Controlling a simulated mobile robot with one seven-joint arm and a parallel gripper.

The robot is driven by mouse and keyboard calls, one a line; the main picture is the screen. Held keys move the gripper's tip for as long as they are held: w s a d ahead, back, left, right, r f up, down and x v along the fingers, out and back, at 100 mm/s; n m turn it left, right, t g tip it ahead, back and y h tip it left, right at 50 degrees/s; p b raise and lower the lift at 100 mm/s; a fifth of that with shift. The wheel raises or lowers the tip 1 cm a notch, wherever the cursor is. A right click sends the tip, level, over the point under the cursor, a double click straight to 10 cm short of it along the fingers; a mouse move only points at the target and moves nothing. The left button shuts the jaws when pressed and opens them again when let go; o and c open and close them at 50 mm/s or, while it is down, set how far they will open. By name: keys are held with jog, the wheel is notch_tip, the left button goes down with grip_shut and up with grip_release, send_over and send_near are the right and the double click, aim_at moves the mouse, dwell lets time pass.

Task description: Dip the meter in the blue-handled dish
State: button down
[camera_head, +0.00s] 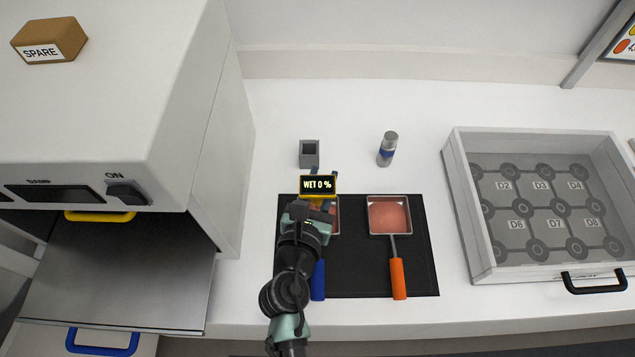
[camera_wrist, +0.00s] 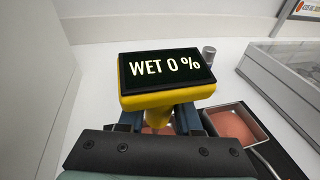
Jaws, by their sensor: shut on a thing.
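The meter (camera_head: 318,185) has a yellow body and a black display that reads "WET 0 %". It also shows large in the wrist view (camera_wrist: 165,75). My gripper (camera_head: 319,207) is shut on the meter and holds it over the far part of the blue-handled dish, whose blue handle (camera_head: 318,281) points toward me. My arm and the meter hide most of that dish; a strip of its reddish contents shows at the right. The meter's lower end is hidden, so I cannot tell whether it touches the contents.
An orange-handled dish (camera_head: 390,216) with reddish powder lies right on the same black mat (camera_head: 420,255). Behind stand a small grey square holder (camera_head: 309,153) and a grey cylinder with a blue band (camera_head: 387,149). A walled tray (camera_head: 455,200) is right; a white cabinet (camera_head: 215,130) is left.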

aim_at(319, 177)
notch_tip(319, 177, up, 5)
jog(key=p, duration=0.4)
jog(key=shift+p, duration=0.3)
jog(key=shift+f, duration=0.1)
